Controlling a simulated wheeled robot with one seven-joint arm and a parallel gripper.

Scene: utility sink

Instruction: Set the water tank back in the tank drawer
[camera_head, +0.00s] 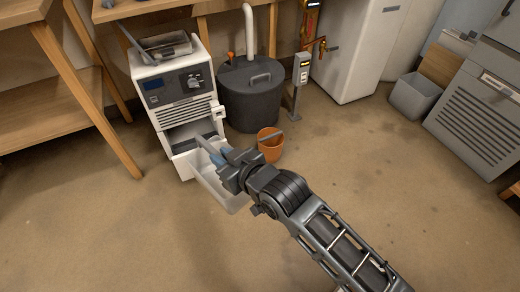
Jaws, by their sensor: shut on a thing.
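A white machine (176,92) with a dark display and a grille stands at the left. Low in its front is the dark opening of the tank drawer (186,134). The pale, translucent water tank (211,181) is just in front of and to the right of this opening, its left end close to the machine. I cannot tell whether they touch. My gripper (223,158) is over the tank and shut on it, apparently at the grey handle (207,149). The gripper and wrist hide part of the tank and the exact grip.
An orange bucket (270,150) stands just right of the gripper. Behind it are a dark round bin (251,98) and a grey post (300,75). A wooden table leg (85,80) stands left of the machine. The front floor is clear.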

